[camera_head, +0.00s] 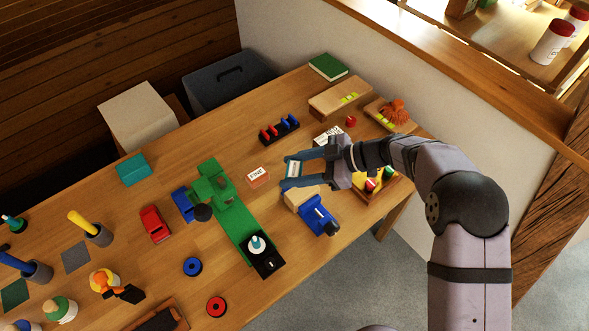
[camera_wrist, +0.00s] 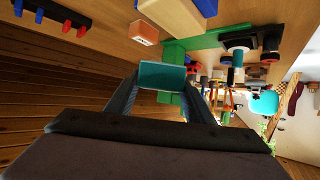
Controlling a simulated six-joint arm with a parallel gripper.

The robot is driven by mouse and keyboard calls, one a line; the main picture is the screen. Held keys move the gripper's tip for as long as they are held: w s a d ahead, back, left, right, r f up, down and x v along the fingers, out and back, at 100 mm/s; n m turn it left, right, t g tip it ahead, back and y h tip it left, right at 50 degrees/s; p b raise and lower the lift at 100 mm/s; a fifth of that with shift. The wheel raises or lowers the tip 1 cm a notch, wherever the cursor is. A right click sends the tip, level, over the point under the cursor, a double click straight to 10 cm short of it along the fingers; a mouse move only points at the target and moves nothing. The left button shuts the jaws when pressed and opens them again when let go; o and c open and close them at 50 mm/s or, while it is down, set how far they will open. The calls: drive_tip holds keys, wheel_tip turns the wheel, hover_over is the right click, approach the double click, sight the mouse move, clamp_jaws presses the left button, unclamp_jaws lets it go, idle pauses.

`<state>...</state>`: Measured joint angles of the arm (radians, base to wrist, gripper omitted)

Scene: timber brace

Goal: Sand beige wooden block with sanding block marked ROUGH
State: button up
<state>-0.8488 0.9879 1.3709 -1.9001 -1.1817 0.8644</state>
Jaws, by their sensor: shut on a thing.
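My gripper (camera_head: 293,172) is shut on a small teal sanding block (camera_head: 292,169) with a pale label; I cannot read its word. In the wrist view the block (camera_wrist: 162,75) sits between the two fingertips. The beige wooden block (camera_head: 300,196) is at the blue vise (camera_head: 319,218), below my gripper in the head view and partly hidden by it. It also shows at the top of the wrist view (camera_wrist: 172,14). The held block looks apart from the beige block. An orange sanding block (camera_head: 259,178) marked FINE lies on the bench left of my gripper.
A green machine (camera_head: 235,218) stands left of the vise. A black rack (camera_head: 279,129) with red and blue pieces lies behind my gripper. A red toy car (camera_head: 155,224) and tape rolls (camera_head: 216,306) are farther left. Bare bench (camera_head: 310,258) shows around the vise's left side.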

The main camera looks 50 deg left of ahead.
drive_tip(key=shift+r+p, duration=1.1)
drive_tip(key=shift+r, duration=0.4)
